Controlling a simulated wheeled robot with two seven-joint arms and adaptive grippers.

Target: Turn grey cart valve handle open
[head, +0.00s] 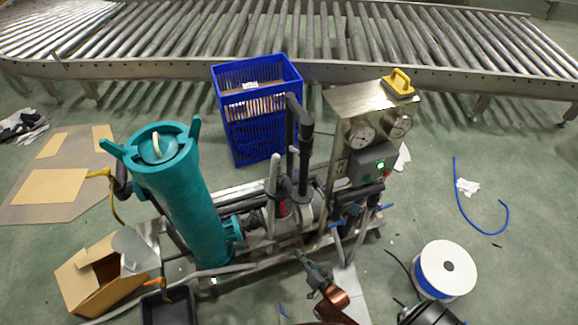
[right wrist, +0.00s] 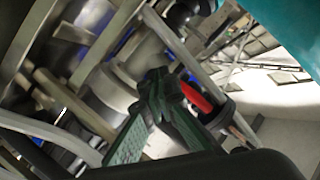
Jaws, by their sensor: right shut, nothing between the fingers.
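The grey metal cart (head: 215,278) carries a teal vessel (head: 190,205), pipework and a steel panel. A small red part (head: 283,210) shows among the pipes at the cart's middle; a red part, probably the same one, shows in the right wrist view (right wrist: 197,97). Blue levers (head: 337,224) sit at the panel's foot. I cannot tell which of these is the valve handle. My right gripper (head: 303,258) is shut and empty at the cart's front edge, below the pipes. Its dark green fingers (right wrist: 155,88) appear in front of grey pipes in the right wrist view. My left gripper is not in view.
A blue crate (head: 258,135) stands behind the cart. A cardboard box (head: 105,272) and a black bin (head: 170,305) lie at front left. A white cable spool (head: 446,270) stands at right. A roller conveyor (head: 300,70) runs across the back. Floor right of the cart is mostly free.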

